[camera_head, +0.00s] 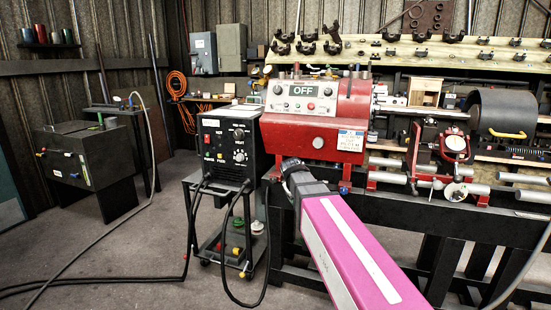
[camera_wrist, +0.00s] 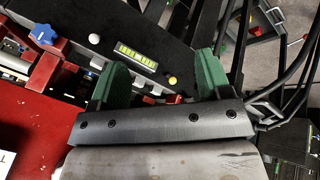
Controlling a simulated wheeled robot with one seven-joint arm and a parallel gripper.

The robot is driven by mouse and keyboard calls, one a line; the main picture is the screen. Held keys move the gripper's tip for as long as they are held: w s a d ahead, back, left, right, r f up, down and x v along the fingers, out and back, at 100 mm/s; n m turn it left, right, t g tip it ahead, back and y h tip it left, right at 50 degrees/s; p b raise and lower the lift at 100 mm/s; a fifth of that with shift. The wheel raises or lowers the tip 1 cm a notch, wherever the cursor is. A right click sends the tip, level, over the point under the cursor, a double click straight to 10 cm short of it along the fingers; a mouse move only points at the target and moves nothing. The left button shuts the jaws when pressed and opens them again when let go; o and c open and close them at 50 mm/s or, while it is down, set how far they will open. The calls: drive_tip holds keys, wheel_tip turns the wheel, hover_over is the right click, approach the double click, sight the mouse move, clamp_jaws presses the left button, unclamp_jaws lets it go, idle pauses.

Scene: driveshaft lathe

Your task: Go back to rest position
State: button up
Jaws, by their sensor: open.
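My gripper (camera_wrist: 163,85) shows in the wrist view with its two green fingers apart and nothing between them. In the head view my pink arm reaches up from the bottom toward the front of the red lathe (camera_head: 310,140). The gripper's fingers cannot be made out in the head view. The lathe's sign (camera_head: 304,91) reads OFF.
A black welder unit (camera_head: 225,148) stands on a cart left of the lathe, with black cables across the floor. A dark cabinet (camera_head: 85,160) stands further left. The floor (camera_head: 130,265) at the front left is mostly open. The black lathe stand (camera_head: 400,215) is beside my arm.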

drive_tip(key=s+d+f+m+g+y, duration=0.1)
drive_tip(key=s+d+f, duration=0.3)
drive_tip(key=s+f, duration=0.5)
drive_tip(key=s+d+f+m+g+y, duration=0.1)
drive_tip(key=s+d+f+m+g, duration=0.2)
drive_tip(key=s+f, duration=0.7)
wheel_tip(320, 180, down, 3)
drive_tip(key=shift+d+r+m+g+y, duration=0.2)
drive_tip(key=shift+d+m+g+y, duration=0.25)
drive_tip(key=shift+d, duration=0.65)
